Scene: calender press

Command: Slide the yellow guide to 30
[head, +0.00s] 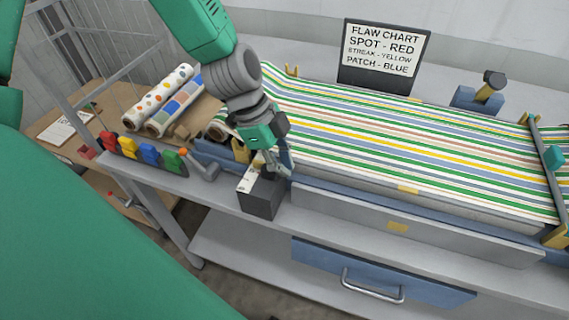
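A yellow guide (240,151) stands at the near left end of the striped fabric, just left of my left gripper and partly hidden by it. My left gripper (272,168) points down above a dark grey block (262,201) with a pale marked top. Its fingers overlap dark parts of the press, so I cannot tell whether they are open or shut or touching anything. A second yellow piece (291,71) stands at the fabric's far left edge. I cannot read any 30 mark. My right gripper is not in view.
Striped fabric (400,140) covers the press bed. A flaw chart (384,55) stands behind it. Coloured pieces (150,153) and an orange-tipped lever (199,162) line the front left ledge. Patterned rolls (158,97) lie behind. A blue drawer (380,272) is below.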

